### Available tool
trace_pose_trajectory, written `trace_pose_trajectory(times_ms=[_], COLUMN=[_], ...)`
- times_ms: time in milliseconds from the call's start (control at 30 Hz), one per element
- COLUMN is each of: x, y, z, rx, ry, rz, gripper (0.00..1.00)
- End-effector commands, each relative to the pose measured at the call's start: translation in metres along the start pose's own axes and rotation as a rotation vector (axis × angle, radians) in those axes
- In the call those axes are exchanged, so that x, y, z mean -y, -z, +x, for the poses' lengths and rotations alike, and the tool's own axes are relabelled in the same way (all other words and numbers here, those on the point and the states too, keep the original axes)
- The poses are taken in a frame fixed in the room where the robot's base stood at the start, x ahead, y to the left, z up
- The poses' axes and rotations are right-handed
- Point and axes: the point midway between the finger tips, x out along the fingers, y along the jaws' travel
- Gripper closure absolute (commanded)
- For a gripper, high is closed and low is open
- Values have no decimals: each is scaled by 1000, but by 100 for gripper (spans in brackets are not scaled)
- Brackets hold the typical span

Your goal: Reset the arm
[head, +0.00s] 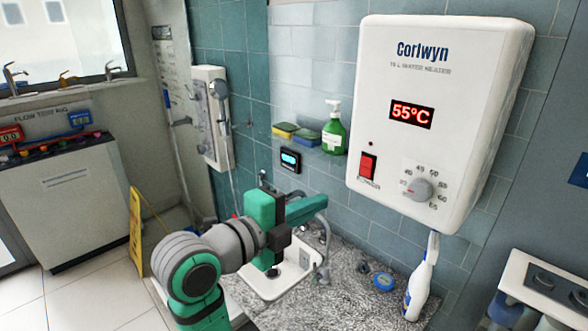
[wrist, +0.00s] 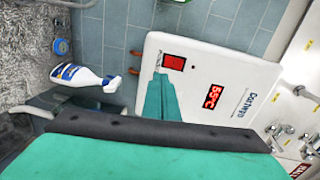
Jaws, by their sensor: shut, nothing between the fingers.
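My arm reaches over the counter in the head view, its green and grey links bent in front of the sink. My gripper (wrist: 159,84) shows in the wrist view as two green fingers pressed together, with nothing between them. In that view the fingertips overlap the lower part of the white water heater (head: 440,110), near its red switch (wrist: 173,62); I cannot tell the distance between them. The heater hangs on the tiled wall and its display (head: 410,113) reads 55°C. Its dial (head: 418,188) is at the lower right of its front.
A spray bottle (head: 420,280) stands on the speckled counter (head: 345,268) below the heater, close to a blue round item (head: 384,281). A green soap bottle (head: 334,130) and sponges (head: 307,137) sit by the wall. A sink (head: 292,272) lies beneath my arm. A yellow floor sign (head: 137,225) stands left.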

Motion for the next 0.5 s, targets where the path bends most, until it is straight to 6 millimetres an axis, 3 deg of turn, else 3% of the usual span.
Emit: trace_pose_trajectory(times_ms=[300,500], x=[-89,-154], y=[-32,-44], z=[16,16], rx=[133,235], ry=[101,172], rz=[-414,-664], gripper=[100,100])
